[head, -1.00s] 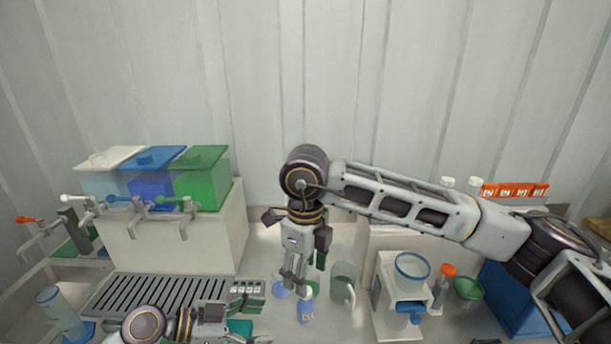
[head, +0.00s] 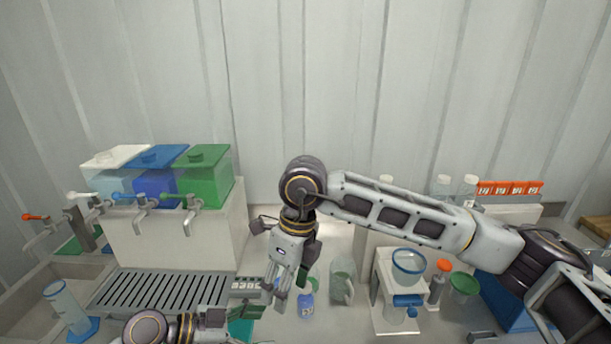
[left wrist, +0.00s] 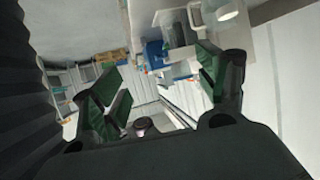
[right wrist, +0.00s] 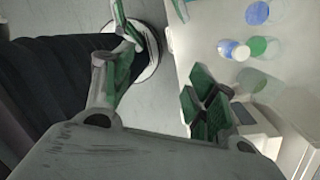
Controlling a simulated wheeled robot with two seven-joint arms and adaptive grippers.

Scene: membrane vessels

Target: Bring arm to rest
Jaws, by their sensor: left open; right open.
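My right arm reaches in from the right in the head view, bent down at its wrist. Its gripper (head: 282,285) hangs tilted over the worktop, beside a small blue bottle (head: 306,304). In the right wrist view the right gripper's fingers (right wrist: 165,80) are wide apart with nothing between them. The bottle (right wrist: 232,50) stands clear of them there. My left gripper (head: 243,310) is low at the bottom of the head view, by the grated tray, partly cut off. In the left wrist view its fingers (left wrist: 160,95) are apart and empty.
A clear jug (head: 341,285) stands right of the bottle. A white stand with a clear bowl (head: 408,262) is farther right. Tanks with white, blue and green lids (head: 205,175) stand on a block at left, above the grated tray (head: 150,291). A cylinder (head: 65,305) stands front left.

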